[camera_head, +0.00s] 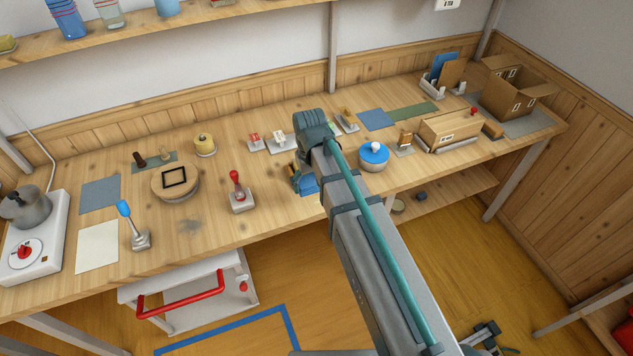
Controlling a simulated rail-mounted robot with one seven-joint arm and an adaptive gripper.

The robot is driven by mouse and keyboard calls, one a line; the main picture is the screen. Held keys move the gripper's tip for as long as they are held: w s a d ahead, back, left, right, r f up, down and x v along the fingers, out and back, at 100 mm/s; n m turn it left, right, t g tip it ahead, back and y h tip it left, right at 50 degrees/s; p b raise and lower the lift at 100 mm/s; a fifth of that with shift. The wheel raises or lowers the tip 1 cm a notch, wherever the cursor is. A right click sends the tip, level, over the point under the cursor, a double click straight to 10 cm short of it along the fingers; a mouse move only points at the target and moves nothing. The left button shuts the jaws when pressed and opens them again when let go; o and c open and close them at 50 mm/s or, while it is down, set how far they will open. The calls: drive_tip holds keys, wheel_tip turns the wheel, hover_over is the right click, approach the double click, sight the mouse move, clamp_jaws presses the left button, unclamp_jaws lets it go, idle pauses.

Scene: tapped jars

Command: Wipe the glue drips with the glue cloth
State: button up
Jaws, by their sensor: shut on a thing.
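My gripper (300,178) is over the middle of the workbench, partly hidden behind my own arm. It is shut on a blue piece (309,186) that looks like the glue cloth. The blue piece is low, at or just above the bench top near its front edge; I cannot tell whether it touches. No glue drips can be made out with certainty.
A red-handled press (239,194) stands left of my gripper, and a blue-lidded pot (374,155) stands right. A round wooden stand (190,190) and blue-handled lever (132,225) are farther left. A wooden box (450,130) and cardboard box (517,90) stand at right.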

drive_tip(key=shift+f+b, duration=0.3)
drive_tip(key=shift+f, duration=0.15)
drive_tip(key=b, duration=0.4)
hover_over(312, 204)
drive_tip(key=shift+s+a+f, duration=0.1)
drive_tip(key=shift+s+f, duration=0.05)
drive_tip(key=shift+f, duration=2.4)
drive_tip(key=shift+f+b, duration=0.35)
drive_tip(key=shift+f, duration=0.65)
